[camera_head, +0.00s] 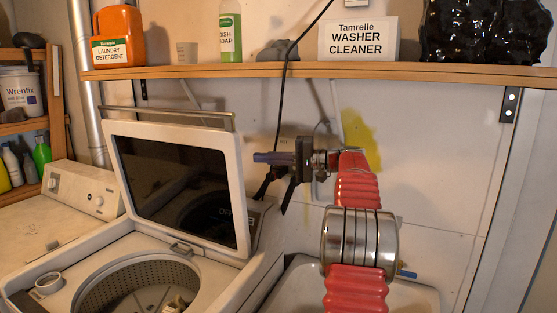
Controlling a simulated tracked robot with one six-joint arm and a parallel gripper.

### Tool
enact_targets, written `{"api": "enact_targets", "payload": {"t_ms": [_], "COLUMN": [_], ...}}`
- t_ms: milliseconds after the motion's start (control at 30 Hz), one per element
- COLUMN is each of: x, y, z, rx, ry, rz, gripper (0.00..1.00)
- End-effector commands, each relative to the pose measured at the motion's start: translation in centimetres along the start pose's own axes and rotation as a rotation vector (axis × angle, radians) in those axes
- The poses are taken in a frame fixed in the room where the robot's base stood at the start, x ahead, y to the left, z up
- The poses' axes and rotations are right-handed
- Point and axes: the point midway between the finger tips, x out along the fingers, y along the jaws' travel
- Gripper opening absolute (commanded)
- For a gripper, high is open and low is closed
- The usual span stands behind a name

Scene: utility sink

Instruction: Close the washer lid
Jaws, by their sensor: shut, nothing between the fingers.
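The washer lid (235,172) stands open and upright, tilted back a little, with a white frame and a dark glass panel. It rises behind the open round tub (95,292) of the washer. My gripper (258,158) is just right of the lid's upper right edge and points left toward it. Its fingers are shut with nothing between them. A small gap shows between the fingertips and the lid in the picture; how far apart they are in depth I cannot tell.
A wooden shelf (230,71) above holds a detergent jug (119,35), a soap bottle (230,40) and a washer cleaner box (357,40). A black cable (283,110) hangs behind my gripper. A white sink (415,297) is at the lower right.

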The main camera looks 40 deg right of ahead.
Motion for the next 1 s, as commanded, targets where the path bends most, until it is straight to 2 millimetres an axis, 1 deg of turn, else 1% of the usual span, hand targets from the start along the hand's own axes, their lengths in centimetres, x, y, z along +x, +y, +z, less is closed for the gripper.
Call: {"api": "enact_targets", "payload": {"t_ms": [33, 100, 433, 600, 833, 967, 1000], "x": [0.9, 1.5, 2.0, 2.2, 2.3, 2.3, 2.1], "y": [0.0, -0.1, -0.1, -0.1, 0.0, 0.0, 0.0], "z": [0.1, 0.3, 2.8, 3.7, 4.0, 3.9, 3.6], "rx": [0.0, 0.0, 0.0, 0.001, 0.0, 0.0, 0.0], "ry": [-0.003, -0.001, -0.001, -0.001, -0.001, -0.001, 0.0], "rz": [0.0, 0.0, 0.0, 0.0, 0.0, 0.0, 0.0], "gripper": [0.0, 0.0, 0.0, 0.0, 0.0, 0.0, 0.0]}}
